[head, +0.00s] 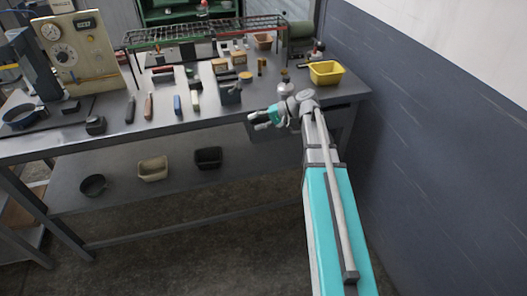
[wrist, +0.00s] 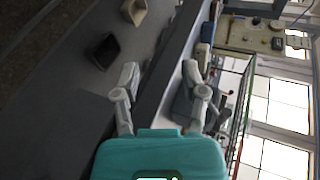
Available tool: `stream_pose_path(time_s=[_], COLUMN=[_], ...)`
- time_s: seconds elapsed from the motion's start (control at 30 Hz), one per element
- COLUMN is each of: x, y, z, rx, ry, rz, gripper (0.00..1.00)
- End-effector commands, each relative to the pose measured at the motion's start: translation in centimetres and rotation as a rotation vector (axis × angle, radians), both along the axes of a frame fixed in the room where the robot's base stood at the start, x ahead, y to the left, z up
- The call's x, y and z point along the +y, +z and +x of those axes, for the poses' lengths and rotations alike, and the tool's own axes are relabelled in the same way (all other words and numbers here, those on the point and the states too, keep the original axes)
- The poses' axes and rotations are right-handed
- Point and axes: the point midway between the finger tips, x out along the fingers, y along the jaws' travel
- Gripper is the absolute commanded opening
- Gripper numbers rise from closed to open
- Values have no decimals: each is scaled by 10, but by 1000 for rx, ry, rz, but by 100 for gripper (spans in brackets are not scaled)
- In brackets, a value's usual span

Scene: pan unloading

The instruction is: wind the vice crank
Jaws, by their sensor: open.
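A small grey-green vice (head: 230,93) stands near the front edge of the workbench (head: 190,115), right of the middle in the head view. Its crank is too small to make out clearly. My gripper (head: 255,121) is open and empty at the bench's front edge, to the right of and nearer than the vice, apart from it. In the wrist view my gripper (wrist: 160,72) has its two fingers spread wide, with the bench edge between them. A dark blue-grey body (wrist: 182,106), probably the vice, is partly hidden behind the right finger.
Several hand tools lie left of the vice, including a blue one (head: 178,105). A yellow bin (head: 326,72) stands at the bench's right end. A wire rack (head: 205,30) spans the back. The lower shelf holds a beige bin (head: 153,168) and a black bin (head: 208,158).

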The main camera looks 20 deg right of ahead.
Motion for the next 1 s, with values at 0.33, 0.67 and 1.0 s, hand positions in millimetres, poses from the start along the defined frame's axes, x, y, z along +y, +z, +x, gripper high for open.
stream_pose_path(time_s=[0.33, 0.67, 1.0], x=[23, 34, 39], y=[-8, -14, -16], z=[-33, -63, -95], rx=[44, 79, 104], ry=[53, 100, 150], rz=[-196, -382, -576], gripper=[55, 55, 55])
